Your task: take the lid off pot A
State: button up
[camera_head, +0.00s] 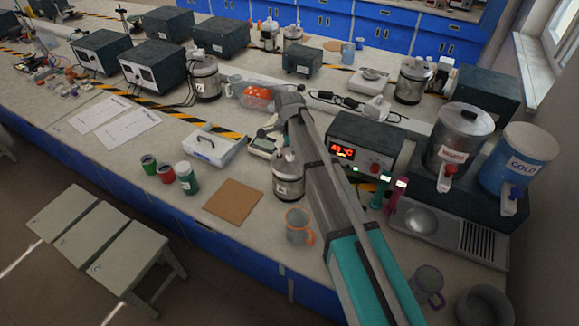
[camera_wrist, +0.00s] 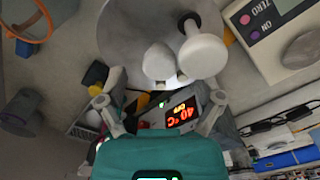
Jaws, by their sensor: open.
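A steel pot (camera_head: 288,187) with a lid stands on the bench, near the middle of the head view; I cannot read a letter on it. In the wrist view its grey round lid (camera_wrist: 125,30) fills the top, with a white knob (camera_wrist: 204,55) and a second pale rounded piece beside it. My gripper (camera_wrist: 158,108) is open, its two fingers spread apart and nothing held between them. In the head view my arm reaches over the bench from the lower right, and its end (camera_head: 268,130) is above and behind the pot. The fingertips are hard to make out there.
A heater box with a red display (camera_head: 345,151) stands right of the pot, and a scale (camera_head: 264,143) sits close behind it. An orange-handled cup (camera_head: 297,228) stands in front. Similar lidded pots (camera_head: 206,80) stand farther back.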

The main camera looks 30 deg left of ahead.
jog(key=shift+f+b, duration=0.85)
jog(key=shift+f, duration=0.3)
jog(key=shift+c, duration=0.2)
grip_shut()
